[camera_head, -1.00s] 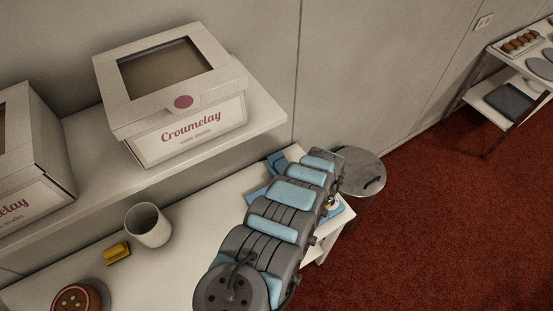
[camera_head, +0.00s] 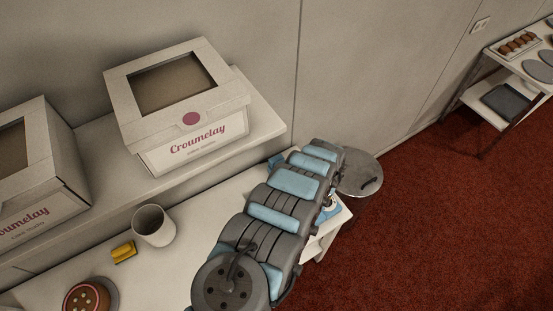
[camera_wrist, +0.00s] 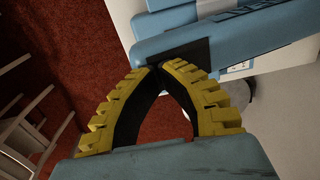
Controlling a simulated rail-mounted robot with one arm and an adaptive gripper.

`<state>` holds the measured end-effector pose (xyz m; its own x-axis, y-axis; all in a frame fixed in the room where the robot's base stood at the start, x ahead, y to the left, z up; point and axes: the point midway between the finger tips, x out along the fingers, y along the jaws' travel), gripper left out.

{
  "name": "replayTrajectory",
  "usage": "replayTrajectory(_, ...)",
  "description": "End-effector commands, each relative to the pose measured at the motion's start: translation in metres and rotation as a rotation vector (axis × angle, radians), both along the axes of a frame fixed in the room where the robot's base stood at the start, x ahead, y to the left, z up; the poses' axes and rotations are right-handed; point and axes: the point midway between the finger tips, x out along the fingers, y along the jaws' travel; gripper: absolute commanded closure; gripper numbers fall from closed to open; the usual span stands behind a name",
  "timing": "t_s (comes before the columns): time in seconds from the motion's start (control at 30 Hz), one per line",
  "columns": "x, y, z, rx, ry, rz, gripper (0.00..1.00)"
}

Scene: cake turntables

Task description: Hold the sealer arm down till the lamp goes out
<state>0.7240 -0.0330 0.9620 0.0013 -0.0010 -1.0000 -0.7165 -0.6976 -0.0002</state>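The sealer is light blue. In the wrist view its blue arm (camera_wrist: 185,32) crosses the top of the picture, with a dark patch just past my fingertips. My gripper (camera_wrist: 158,66) has yellow ridged fingers whose tips meet, with nothing seen between them. The tips overlap the arm's near edge in the picture; I cannot tell whether they touch it. In the head view my arm hides most of the sealer, and only blue bits of the sealer (camera_head: 328,213) show beside it. I cannot make out the lamp in either view.
A white mug (camera_head: 153,226), a yellow block (camera_head: 123,252) and a small round cake (camera_head: 86,298) stand on the white table. Cake boxes (camera_head: 205,140) sit on a shelf above. Red floor lies open to the right.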

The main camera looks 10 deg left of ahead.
Motion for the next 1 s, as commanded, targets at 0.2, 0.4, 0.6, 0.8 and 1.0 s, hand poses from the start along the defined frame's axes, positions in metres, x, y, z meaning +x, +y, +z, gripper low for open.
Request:
replayTrajectory(0.2, 0.000, 0.000, 0.021, 0.001, 0.001, 0.000, 1.00)
replayTrajectory(0.4, 0.000, 0.001, 0.037, 0.001, 0.001, 0.000, 1.00)
replayTrajectory(0.6, 0.000, 0.001, 0.053, 0.001, 0.001, 0.000, 1.00)
replayTrajectory(0.8, 0.000, 0.001, 0.070, 0.001, 0.001, 0.000, 1.00)
replayTrajectory(1.0, 0.000, 0.001, 0.086, 0.002, 0.001, 0.000, 1.00)
